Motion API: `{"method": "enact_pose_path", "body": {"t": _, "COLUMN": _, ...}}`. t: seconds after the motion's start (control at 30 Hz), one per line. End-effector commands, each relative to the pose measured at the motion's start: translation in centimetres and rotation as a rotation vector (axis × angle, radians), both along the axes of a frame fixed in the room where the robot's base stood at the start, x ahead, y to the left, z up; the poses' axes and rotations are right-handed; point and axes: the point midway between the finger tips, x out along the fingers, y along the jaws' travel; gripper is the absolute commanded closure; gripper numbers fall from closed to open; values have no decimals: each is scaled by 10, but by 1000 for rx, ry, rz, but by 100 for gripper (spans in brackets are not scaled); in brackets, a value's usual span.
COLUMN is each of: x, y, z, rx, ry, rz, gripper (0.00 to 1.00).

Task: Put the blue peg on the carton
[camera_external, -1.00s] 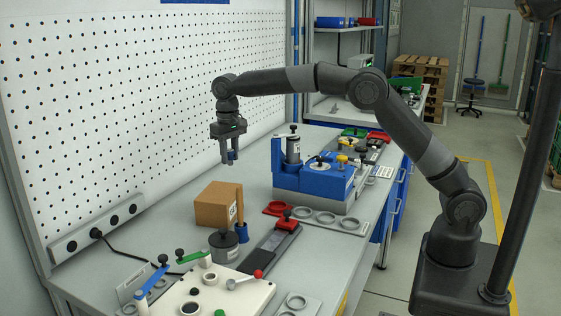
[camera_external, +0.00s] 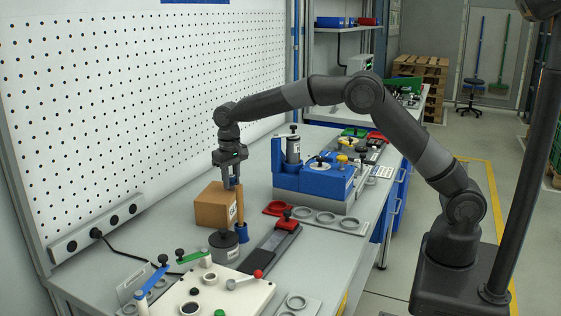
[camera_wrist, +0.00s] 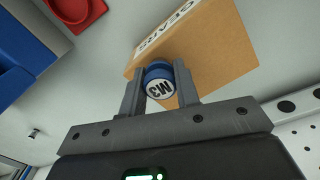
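The blue peg (camera_wrist: 159,71) shows end-on in the wrist view, with a white disc marked M3. It is between the two fingers of my gripper (camera_wrist: 160,88), which look shut on it. In the external view my gripper (camera_external: 233,184) points down at the back right part of the brown carton (camera_external: 210,210); the peg is hard to make out there. The carton also shows in the wrist view (camera_wrist: 218,45), just beyond the peg, with a printed label on one side. I cannot tell whether the peg touches the carton.
A wooden cylinder (camera_external: 240,206) stands in a blue base (camera_external: 241,232) close beside the carton. A dark round weight (camera_external: 223,245) is in front. A red ring (camera_external: 276,208) and blue fixture (camera_external: 315,178) lie to the right. The pegboard (camera_external: 120,110) is on the left.

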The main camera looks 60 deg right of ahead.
Motion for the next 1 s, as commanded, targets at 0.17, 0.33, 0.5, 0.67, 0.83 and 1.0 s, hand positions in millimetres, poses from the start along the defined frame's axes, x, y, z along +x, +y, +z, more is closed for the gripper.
{"method": "enact_pose_path", "body": {"t": 0.17, "x": 0, "y": 0, "z": 0, "rx": 0, "ry": 0, "rz": 0, "gripper": 57}}
{"method": "enact_pose_path", "body": {"t": 0.33, "x": 0, "y": 0, "z": 0, "rx": 0, "ry": 0, "rz": 0, "gripper": 50}}
{"method": "enact_pose_path", "body": {"t": 0.5, "x": 0, "y": 0, "z": 1, "rx": 0, "ry": -1, "rz": 0, "gripper": 50}}
{"method": "enact_pose_path", "body": {"t": 0.67, "x": 1, "y": 0, "z": 17, "rx": 1, "ry": -4, "rz": 0, "gripper": 50}}
{"method": "enact_pose_path", "body": {"t": 0.83, "x": 1, "y": 0, "z": 52, "rx": 1, "ry": -4, "rz": 0, "gripper": 50}}
{"method": "enact_pose_path", "body": {"t": 1.0, "x": 1, "y": 0, "z": 88, "rx": 1, "ry": -4, "rz": 0, "gripper": 50}}
